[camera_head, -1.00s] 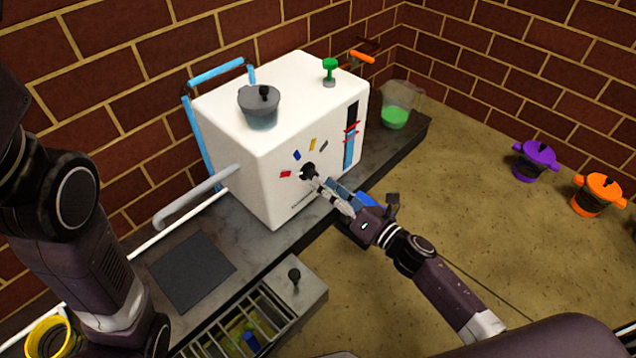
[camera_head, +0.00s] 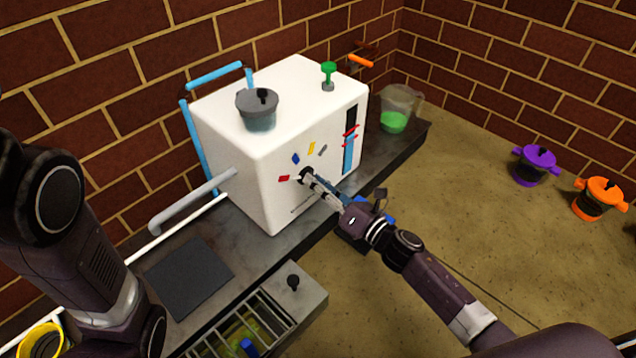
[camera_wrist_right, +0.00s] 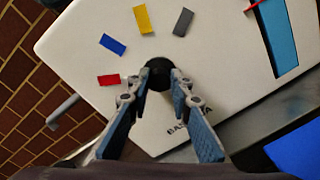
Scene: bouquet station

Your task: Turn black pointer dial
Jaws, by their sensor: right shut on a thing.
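The black pointer dial (camera_head: 306,175) is on the front face of the white box-shaped machine (camera_head: 265,140). Red, blue, yellow and grey marks fan around it. My right gripper (camera_head: 311,181) is at the dial, shut on it. In the right wrist view the dial (camera_wrist_right: 157,75) sits between the fingertips of my right gripper (camera_wrist_right: 159,82), which cover its sides. Its pointer direction cannot be made out. My left arm shows at the left of the head view, but its gripper is out of view.
A drawer with a rack (camera_head: 300,285) juts out below. Purple (camera_head: 535,165) and orange (camera_head: 600,198) pots stand right.

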